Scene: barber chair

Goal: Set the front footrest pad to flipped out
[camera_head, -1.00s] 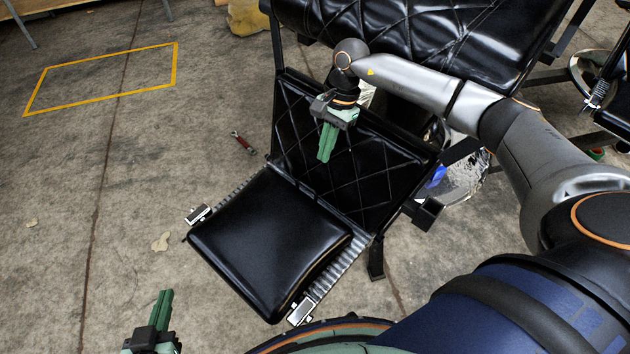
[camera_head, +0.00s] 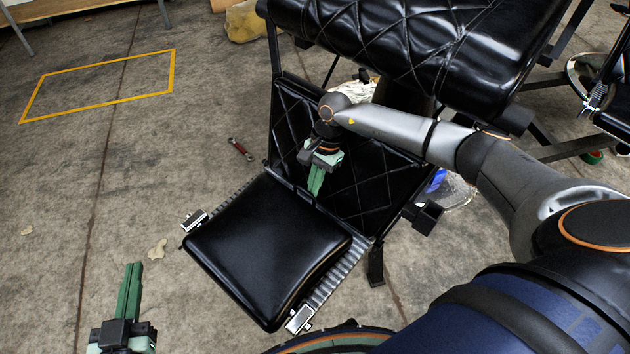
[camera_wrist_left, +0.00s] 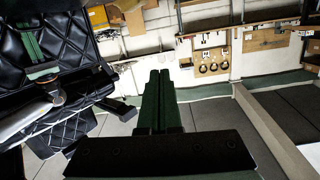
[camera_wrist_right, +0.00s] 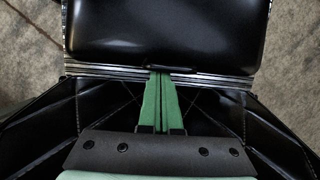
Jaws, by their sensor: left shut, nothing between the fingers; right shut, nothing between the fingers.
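The black front footrest pad (camera_head: 268,248) juts out from the lower edge of the quilted black leg panel (camera_head: 365,165), roughly flat, with ribbed metal strips along its sides. It also shows in the right wrist view (camera_wrist_right: 165,30). My right gripper (camera_head: 315,190) is shut and empty. It points down in front of the leg panel, close to the hinge line where pad and panel meet; whether it touches is unclear. In the right wrist view its green fingertips (camera_wrist_right: 160,78) reach the hinge edge. My left gripper (camera_head: 132,268) is shut and empty, over the floor left of the pad.
The black chair seat (camera_head: 400,45) overhangs the leg panel. A small red tool (camera_head: 240,149) lies on the concrete floor, left of the panel. A yellow floor outline (camera_head: 100,85) is at the upper left. The floor left of the footrest is largely clear.

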